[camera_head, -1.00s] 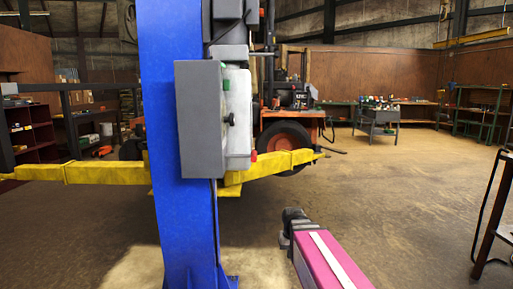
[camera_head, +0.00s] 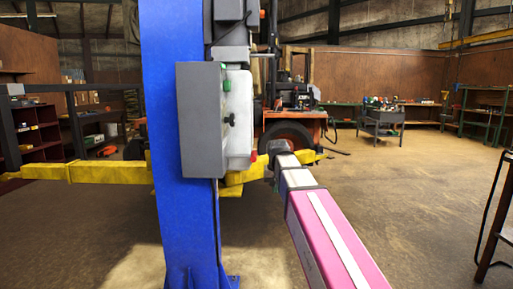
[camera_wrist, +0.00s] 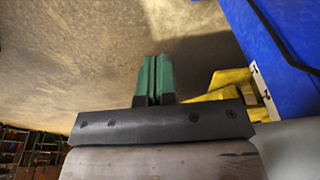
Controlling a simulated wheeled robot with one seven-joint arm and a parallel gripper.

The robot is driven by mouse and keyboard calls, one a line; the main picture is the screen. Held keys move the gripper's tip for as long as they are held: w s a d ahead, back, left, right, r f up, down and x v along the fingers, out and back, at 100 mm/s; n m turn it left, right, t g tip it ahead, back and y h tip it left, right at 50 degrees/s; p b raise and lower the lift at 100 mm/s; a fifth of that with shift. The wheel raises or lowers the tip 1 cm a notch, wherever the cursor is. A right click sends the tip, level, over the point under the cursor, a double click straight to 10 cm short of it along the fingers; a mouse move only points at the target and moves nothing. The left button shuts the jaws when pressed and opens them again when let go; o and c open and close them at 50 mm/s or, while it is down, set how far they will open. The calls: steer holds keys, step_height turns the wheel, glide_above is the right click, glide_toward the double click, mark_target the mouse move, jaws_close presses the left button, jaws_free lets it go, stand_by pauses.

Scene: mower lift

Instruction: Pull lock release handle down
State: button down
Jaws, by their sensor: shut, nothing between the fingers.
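The blue lift post (camera_head: 180,215) stands left of centre and carries a grey control box (camera_head: 199,120) with a pale side panel (camera_head: 238,105). On the panel are a green part (camera_head: 227,84), a small black knob (camera_head: 230,120) and a red part (camera_head: 254,155) low at its right edge. I cannot tell which part is the lock release handle. My pink and white arm reaches in from the lower right, its dark end just right of the red part. In the wrist view, my gripper's (camera_wrist: 154,62) green fingers are together and empty, apart from the blue post (camera_wrist: 285,35).
Yellow lift arms (camera_head: 110,170) extend from the post at mid height; one shows in the wrist view (camera_wrist: 228,85) right of the fingers. An orange machine (camera_head: 300,120) stands behind. A dark bench (camera_head: 490,225) is at the right edge. Open floor lies at right.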

steer(key=a+r, duration=0.2)
steer(key=r, duration=0.7)
steer(key=a+r, duration=0.2)
steer(key=r, duration=0.7)
step_height(320, 180, up, 13)
steer(key=t, duration=0.1)
glide_above(255, 152)
steer(key=s+d, duration=0.1)
steer(key=s, duration=0.4)
steer(key=shift+w+d+f+y, duration=0.2)
steer(key=shift+y, duration=0.1)
steer(key=x, duration=1.2)
steer(key=shift+s+a+f, duration=0.1)
steer(key=shift+s+f, duration=0.05)
steer(key=shift+f, duration=0.15)
steer(key=shift+a+f, duration=0.15)
steer(key=shift+f, duration=0.55)
